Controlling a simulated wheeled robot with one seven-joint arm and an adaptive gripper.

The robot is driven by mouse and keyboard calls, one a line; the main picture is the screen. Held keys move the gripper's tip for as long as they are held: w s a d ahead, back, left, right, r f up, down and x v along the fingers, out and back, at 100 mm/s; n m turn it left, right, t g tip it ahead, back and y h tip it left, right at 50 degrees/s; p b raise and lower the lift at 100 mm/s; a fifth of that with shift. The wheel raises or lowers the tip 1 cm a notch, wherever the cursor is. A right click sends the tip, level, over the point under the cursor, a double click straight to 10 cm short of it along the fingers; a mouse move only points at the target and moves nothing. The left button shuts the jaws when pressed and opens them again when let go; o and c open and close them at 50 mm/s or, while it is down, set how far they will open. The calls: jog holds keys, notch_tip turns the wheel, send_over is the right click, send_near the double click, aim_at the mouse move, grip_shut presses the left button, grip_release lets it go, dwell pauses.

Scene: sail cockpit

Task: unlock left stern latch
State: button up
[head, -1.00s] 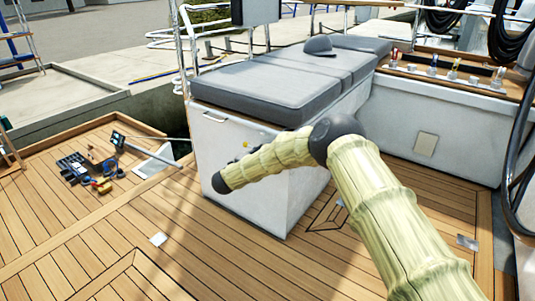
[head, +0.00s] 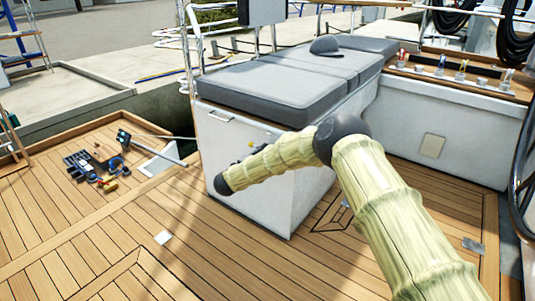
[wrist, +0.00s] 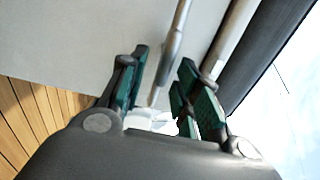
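My gripper (wrist: 164,62) shows in the wrist view with two dark fingers with green pads, set apart and open. A grey metal rod (wrist: 174,42) runs down into the gap between them, with a small white part (wrist: 152,117) near its lower end. I cannot tell whether the pads touch the rod. In the head view my forearm crosses in front of the white locker (head: 290,212), and the gripper cannot be made out. The locker's end has a handle-like metal fitting (head: 220,116) near its upper left corner. I cannot tell which part is the left stern latch.
Grey cushions (head: 285,85) and a grey cap (head: 324,46) lie on the locker. Tools (head: 90,166) lie on the lower deck at left. The wooden deck at lower left is mostly clear.

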jog(key=v, duration=1)
jog(key=shift+s+a, duration=0.15)
jog(key=shift+s, duration=0.1)
jog(key=s+d+f+n+g+y, duration=0.1)
jog(key=s+d+f+n+y, duration=0.4)
jog(key=s+f+n, duration=0.6)
jog(key=s+d+f+n+g+y, duration=0.1)
jog(key=s+d+f+n+y, duration=0.5)
jog(key=f, duration=0.8)
jog(key=s+d+f+n+g, duration=0.2)
jog(key=s+d+f+g, duration=0.15)
jog(key=s, duration=0.65)
jog(key=s+d+f+n+g, duration=0.2)
jog(key=s+d, duration=0.3)
jog(key=s, duration=0.4)
jog(key=s+d+f+n+g, duration=0.25)
jog(key=s+d, duration=0.25)
jog(key=s, duration=0.5)
jog(key=s+d+r+n+g, duration=0.1)
jog(key=s+d+g, duration=0.15)
jog(key=s, duration=0.45)
jog(key=s+d+r+g, duration=0.2)
jog(key=s+d, duration=0.1)
jog(key=s, duration=0.4)
notch_tip(320, 180, up, 34)
jog(key=p, duration=3.3)
jog(key=shift+s+a+f+p, duration=0.15)
jog(key=shift+s+f+p, duration=0.1)
jog(key=shift+p, duration=0.15)
